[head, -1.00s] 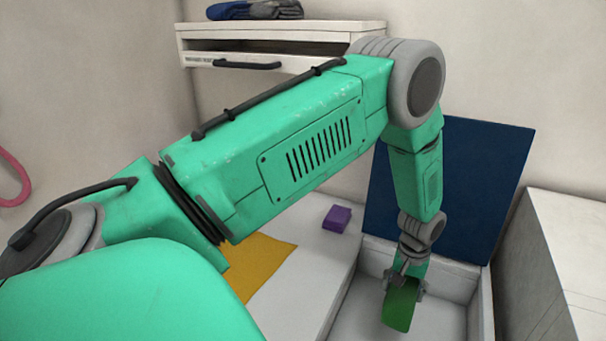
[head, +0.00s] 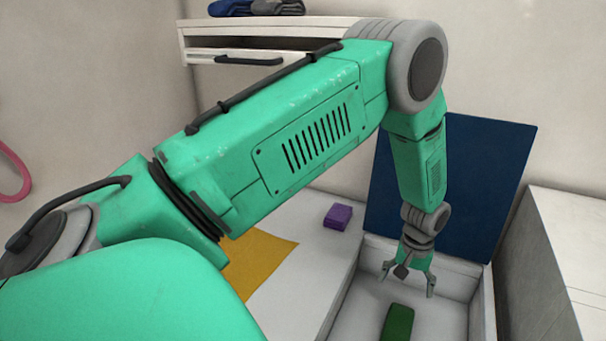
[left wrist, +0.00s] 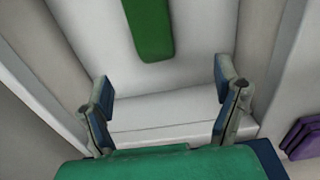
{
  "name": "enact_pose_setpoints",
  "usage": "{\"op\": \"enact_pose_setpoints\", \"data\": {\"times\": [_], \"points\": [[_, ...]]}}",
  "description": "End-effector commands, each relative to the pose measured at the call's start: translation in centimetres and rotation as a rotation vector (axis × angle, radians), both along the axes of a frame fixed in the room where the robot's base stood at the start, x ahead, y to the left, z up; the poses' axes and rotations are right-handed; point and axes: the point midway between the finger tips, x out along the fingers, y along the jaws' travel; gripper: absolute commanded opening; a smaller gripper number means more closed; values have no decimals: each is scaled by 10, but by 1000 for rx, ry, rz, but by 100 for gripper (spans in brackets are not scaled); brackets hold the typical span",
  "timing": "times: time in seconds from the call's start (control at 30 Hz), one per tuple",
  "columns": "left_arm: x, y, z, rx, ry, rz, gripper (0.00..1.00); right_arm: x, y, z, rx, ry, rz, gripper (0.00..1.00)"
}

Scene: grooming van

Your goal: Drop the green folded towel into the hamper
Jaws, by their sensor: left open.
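The green folded towel (head: 398,323) lies inside the white hamper (head: 481,300), on its floor as far as I can tell. It also shows in the left wrist view (left wrist: 150,28), beyond my fingers and apart from them. The hamper's blue lid (head: 470,190) stands open at the back. My left gripper (head: 408,282) is open and empty above the towel, over the hamper's opening. Its two spread fingers show in the left wrist view (left wrist: 165,105) with nothing between them. My right gripper is not in view.
A purple block (head: 338,216) and a yellow cloth (head: 258,262) lie on the white surface left of the hamper. A shelf with a drawer (head: 235,55) holds dark folded cloths at the back. A white cabinet (head: 565,250) stands close on the right.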

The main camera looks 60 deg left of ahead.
Motion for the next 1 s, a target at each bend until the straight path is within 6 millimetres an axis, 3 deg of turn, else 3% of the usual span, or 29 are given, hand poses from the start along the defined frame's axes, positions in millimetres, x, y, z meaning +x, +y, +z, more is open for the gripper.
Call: {"op": "enact_pose_setpoints", "data": {"times": [0.2,0.4,0.6,1.0], "points": [[2,-3,50,3,-4,-2,83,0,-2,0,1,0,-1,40],[3,-1,81,2,-2,-2,83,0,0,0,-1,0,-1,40],[2,0,92,1,2,-2,83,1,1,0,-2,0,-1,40],[2,-2,93,3,1,-2,83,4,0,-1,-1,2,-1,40]]}}
